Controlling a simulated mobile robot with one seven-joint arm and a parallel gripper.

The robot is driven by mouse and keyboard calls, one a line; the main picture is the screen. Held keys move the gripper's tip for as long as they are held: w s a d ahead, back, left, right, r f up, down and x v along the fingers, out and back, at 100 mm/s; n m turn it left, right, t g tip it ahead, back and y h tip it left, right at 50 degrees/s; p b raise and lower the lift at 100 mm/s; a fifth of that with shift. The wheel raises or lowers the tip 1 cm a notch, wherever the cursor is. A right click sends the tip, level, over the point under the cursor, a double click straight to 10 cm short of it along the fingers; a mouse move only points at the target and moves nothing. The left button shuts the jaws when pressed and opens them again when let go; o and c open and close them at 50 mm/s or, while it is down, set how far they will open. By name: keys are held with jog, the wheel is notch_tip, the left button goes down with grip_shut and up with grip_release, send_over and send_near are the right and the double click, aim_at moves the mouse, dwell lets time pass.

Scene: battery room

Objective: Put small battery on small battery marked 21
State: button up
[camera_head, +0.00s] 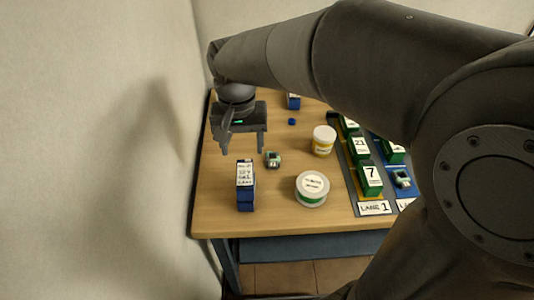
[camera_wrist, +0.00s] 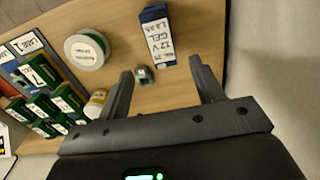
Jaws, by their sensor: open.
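The green block marked 21 (camera_head: 359,146) stands in the lane 1 row at the right of the table, behind the green block marked 7 (camera_head: 371,180). A blue box battery with a white label (camera_head: 245,187) stands at the front left; in the wrist view its label reads GEL 12V (camera_wrist: 159,38). A small grey-green device (camera_head: 273,160) lies right of it and also shows in the wrist view (camera_wrist: 144,75). My gripper (camera_head: 242,150) is open and empty above the table's left side, behind the blue battery. In the wrist view the device and battery appear beyond the spread fingers.
A round white tub (camera_head: 312,188) and a yellow-and-white jar (camera_head: 323,140) stand between the blue battery and lane 1. Another blue box (camera_head: 293,102) and a tiny blue cube (camera_head: 292,122) are at the back. A similar device (camera_head: 402,178) sits in the blue lane. A wall borders the left edge.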

jog(key=s+d+r+t, duration=0.2)
jog(key=s+d, duration=0.3)
jog(key=d, duration=0.4)
jog(key=s+d+r+t, duration=0.2)
jog(key=s+d, duration=0.4)
jog(key=d, duration=0.3)
jog(key=shift+s+r+t, duration=0.15)
jog(key=shift+r+t, duration=0.05)
jog(key=shift+t, duration=0.6)
dwell(3.2)
